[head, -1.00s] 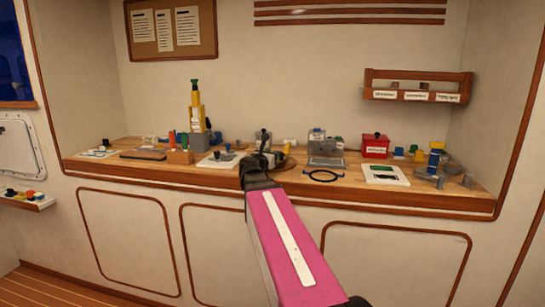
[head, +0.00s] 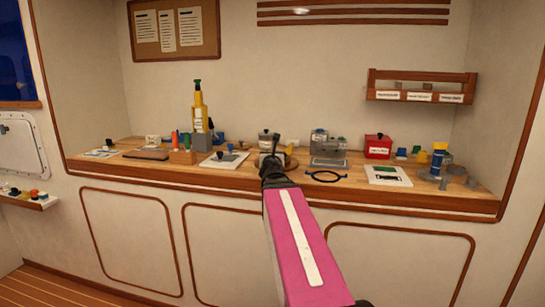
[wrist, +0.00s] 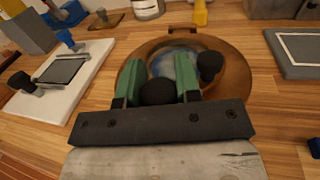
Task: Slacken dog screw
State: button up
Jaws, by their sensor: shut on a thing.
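In the wrist view a round bronze port with a bluish glass (wrist: 172,66) lies flat on the wooden bench. It has two black knobs. The near black knob (wrist: 158,92) sits between the green fingers of my gripper (wrist: 157,66), which is shut on it. The far black knob (wrist: 209,66) stands free, right of the right finger. What lies below the near knob is hidden by the fingers and the dark palm. In the head view my gripper (head: 271,165) is at the bronze port (head: 290,162), which is mostly hidden behind my wrist.
A white board (wrist: 70,72) with a dark plate, a black knob and a blue knob lies to the left. A grey framed plate (wrist: 302,52) lies to the right.

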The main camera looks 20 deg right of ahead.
dwell(0.4)
jog(key=o, duration=0.9)
jog(key=shift+s, duration=0.1)
